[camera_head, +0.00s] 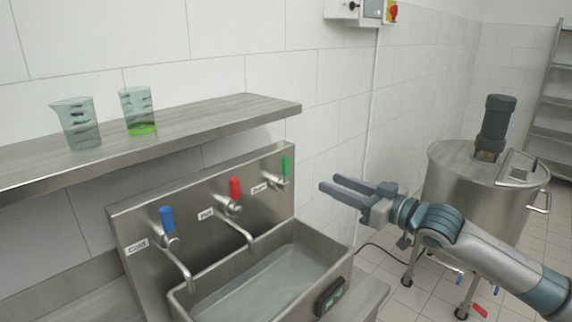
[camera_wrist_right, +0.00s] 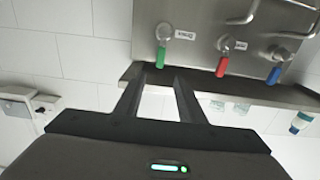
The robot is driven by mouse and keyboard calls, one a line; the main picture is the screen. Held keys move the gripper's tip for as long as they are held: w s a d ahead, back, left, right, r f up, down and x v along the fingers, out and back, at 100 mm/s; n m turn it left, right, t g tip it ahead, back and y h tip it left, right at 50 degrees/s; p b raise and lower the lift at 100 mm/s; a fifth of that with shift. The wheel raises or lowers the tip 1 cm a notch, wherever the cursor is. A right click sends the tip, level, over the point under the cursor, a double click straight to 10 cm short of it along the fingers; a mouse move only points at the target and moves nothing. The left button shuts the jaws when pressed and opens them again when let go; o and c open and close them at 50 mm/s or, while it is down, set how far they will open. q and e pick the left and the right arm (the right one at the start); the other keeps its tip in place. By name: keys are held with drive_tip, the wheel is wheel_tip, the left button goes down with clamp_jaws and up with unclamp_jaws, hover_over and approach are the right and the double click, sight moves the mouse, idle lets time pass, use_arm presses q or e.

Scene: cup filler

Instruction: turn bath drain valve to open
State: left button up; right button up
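The drain valve has a green handle (camera_head: 286,166) at the right end of the steel tap panel, with a label beside it that seems to read "Drain". The green handle points up in the head view. In the right wrist view, the green handle (camera_wrist_right: 161,60) shows beyond the fingertips, in line with the gap between them. My right gripper (camera_head: 329,183) is open and empty, to the right of the valve and apart from it. In the wrist view its two fingers (camera_wrist_right: 159,72) are spread. My left gripper is not in view.
A red-handled hot tap (camera_head: 235,188) and a blue-handled cold tap (camera_head: 168,220) share the panel. The steel basin (camera_head: 346,262) lies below. A shelf (camera_head: 225,117) with two beakers is above. A steel tank (camera_head: 455,195) stands at right. Free space lies between gripper and valve.

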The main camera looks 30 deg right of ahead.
drive_tip(key=p, duration=0.2)
approach(288, 165)
drive_tip(key=p+x, duration=0.4)
drive_tip(key=x, duration=0.6)
drive_tip(key=shift+r+p, duration=0.1)
drive_tip(key=shift+p, duration=0.2)
drive_tip(key=shift+w+a, duration=0.15)
drive_tip(key=shift+w, duration=0.25)
clamp_jaws()
